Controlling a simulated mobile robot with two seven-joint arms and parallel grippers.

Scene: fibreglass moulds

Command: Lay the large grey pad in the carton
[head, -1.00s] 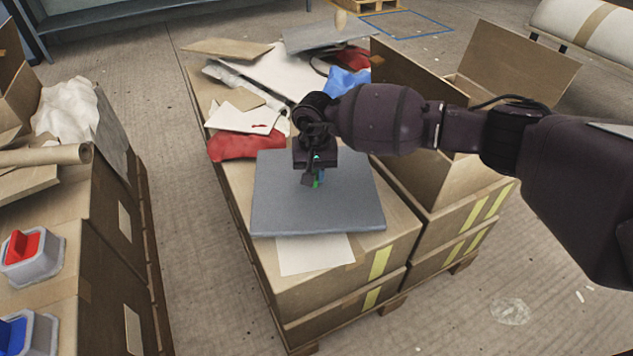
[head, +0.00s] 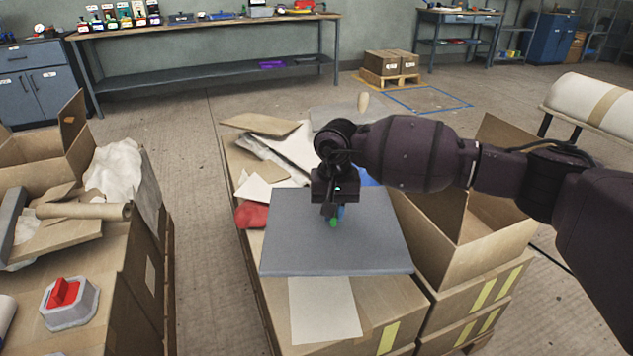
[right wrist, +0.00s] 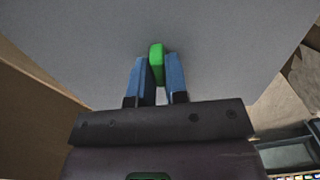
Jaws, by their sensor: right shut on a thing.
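The large grey pad (head: 300,250) is a flat, dark grey square slab in the middle of the head view. It appears to hang level a little above the boxes. My right gripper (head: 334,220) is over the pad's middle and shut on a small green grip (right wrist: 157,62) on its top face. In the right wrist view the two blue fingers hold the green grip from both sides, with the pad's grey face behind. An open carton (head: 480,250) with raised flaps stands just right of the pad. Its floor is hidden. My left gripper is not in view.
White paper (head: 325,315) lies on the box top in front of the pad. Another open carton (head: 45,155) and a red-handled mould (head: 68,298) are on the left stack. A floor aisle separates the stacks.

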